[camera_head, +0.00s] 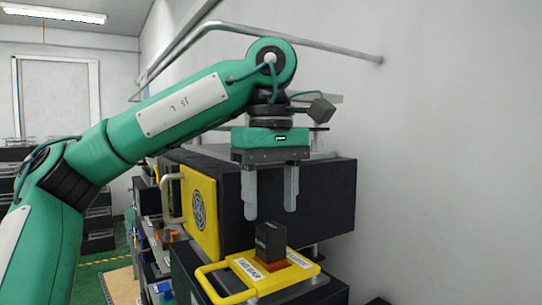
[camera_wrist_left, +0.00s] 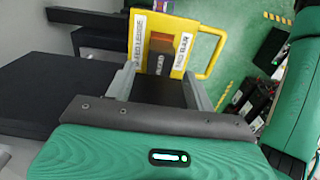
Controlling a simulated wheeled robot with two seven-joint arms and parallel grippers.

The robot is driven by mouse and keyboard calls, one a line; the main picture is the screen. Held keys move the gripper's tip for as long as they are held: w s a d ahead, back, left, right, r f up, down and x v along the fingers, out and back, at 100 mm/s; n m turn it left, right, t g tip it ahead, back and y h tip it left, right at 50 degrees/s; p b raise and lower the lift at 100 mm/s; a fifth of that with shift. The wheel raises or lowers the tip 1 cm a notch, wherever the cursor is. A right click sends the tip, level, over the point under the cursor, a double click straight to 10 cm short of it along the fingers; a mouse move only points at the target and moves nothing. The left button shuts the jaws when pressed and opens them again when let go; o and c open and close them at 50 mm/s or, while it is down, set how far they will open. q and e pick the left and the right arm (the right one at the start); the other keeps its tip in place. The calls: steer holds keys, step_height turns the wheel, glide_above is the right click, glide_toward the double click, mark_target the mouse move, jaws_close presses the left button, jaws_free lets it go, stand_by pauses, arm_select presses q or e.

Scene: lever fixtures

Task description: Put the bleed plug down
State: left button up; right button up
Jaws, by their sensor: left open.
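The bleed plug (camera_head: 271,242), a dark upright block, stands in an orange seat on a yellow handled plate (camera_head: 240,270). My left gripper (camera_head: 270,210) is open and points straight down just above the plug, its two grey fingers apart and empty. In the left wrist view the plug (camera_wrist_left: 158,64) shows between and beyond the fingers, on the yellow plate (camera_wrist_left: 208,35) with white labels on both sides. The lower part of the plug and its seat are partly hidden there. My right gripper is not in view.
A dark box (camera_head: 325,195) with a yellow handled front panel (camera_head: 198,210) stands behind the gripper, close to the fingers. A metal rail (camera_head: 290,37) runs along the wall above. Shelving with dark boxes (camera_head: 97,225) stands at the left over a green floor.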

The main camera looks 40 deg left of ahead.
mark_target(271, 226)
arm_select(q)
step_height(271, 226, up, 6)
steer(key=shift+r, duration=0.25)
steer(key=shift+f, duration=0.1)
stand_by(0.7)
